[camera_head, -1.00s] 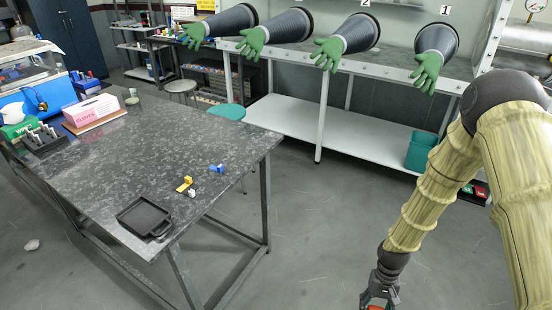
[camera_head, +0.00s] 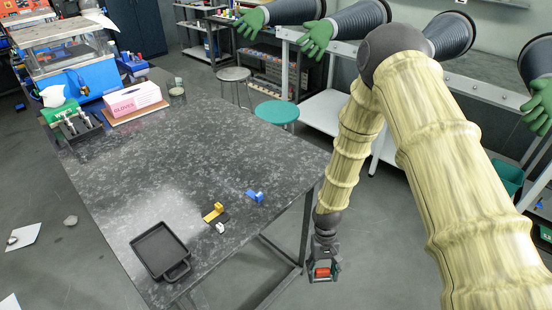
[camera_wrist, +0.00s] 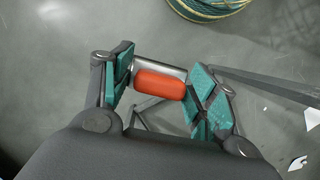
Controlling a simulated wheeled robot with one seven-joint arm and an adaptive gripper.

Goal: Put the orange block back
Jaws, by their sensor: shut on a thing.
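The orange block (camera_wrist: 160,84) is held between the pads of my gripper (camera_head: 323,273). In the wrist view it is a rounded orange piece with a silvery metal part along its far side. It also shows small and red-orange in the head view (camera_head: 322,272). My gripper is shut on it and hangs off the right edge of the dark table (camera_head: 180,190), over the floor. Where the block belongs is not marked in these views.
On the table are a black square tray (camera_head: 145,249), a yellow piece (camera_head: 213,212), a small white piece (camera_head: 220,228) and a blue piece (camera_head: 256,196). A pink glove box (camera_head: 133,99) stands farther back. A teal stool (camera_head: 277,112) stands behind the table. The table's middle is clear.

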